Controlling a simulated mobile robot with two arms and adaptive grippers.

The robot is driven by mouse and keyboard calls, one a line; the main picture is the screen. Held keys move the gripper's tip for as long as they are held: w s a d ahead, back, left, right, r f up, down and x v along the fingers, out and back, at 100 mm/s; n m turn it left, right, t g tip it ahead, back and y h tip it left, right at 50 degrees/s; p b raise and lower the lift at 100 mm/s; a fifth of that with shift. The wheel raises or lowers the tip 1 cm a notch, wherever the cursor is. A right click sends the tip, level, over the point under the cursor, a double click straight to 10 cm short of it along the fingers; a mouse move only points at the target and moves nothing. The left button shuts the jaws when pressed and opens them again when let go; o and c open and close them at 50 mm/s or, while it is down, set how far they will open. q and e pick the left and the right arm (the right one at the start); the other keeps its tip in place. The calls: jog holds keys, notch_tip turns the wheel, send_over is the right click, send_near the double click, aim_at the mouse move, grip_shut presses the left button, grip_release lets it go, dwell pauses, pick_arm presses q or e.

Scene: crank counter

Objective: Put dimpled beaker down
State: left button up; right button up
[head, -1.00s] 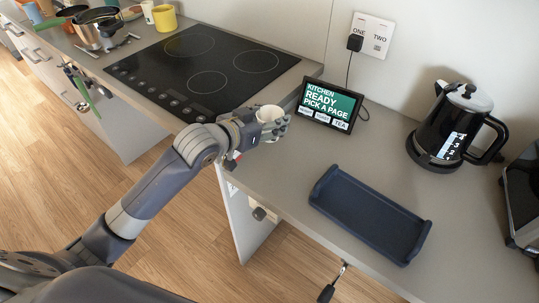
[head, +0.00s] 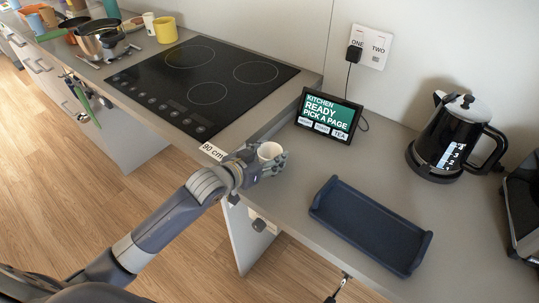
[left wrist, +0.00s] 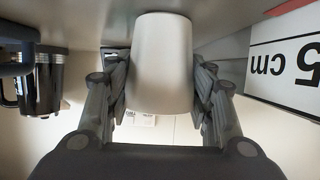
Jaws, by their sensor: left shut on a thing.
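The dimpled beaker is a small off-white cup (head: 270,151), held by my left gripper (head: 272,161) near the counter's front edge, just right of the cooktop. In the left wrist view the beaker (left wrist: 161,62) sits between both fingers of my left gripper (left wrist: 161,95), which press its sides. Its dimples do not show clearly. The beaker looks roughly upright. I cannot tell whether its base touches the counter (head: 297,163). My right gripper is not in view.
A dark blue tray (head: 368,225) lies to the right of the beaker. A tablet screen (head: 329,115) stands behind it, and a black kettle (head: 452,135) is farther right. The black cooktop (head: 200,85) is to the left. Bare counter lies between beaker, screen and tray.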

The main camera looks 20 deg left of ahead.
pick_arm(q)
jog(key=o, duration=1.2)
jog(key=shift+f, duration=0.1)
jog(key=shift+c, duration=0.2)
jog(key=shift+r, duration=0.2)
jog(key=v, duration=1.2)
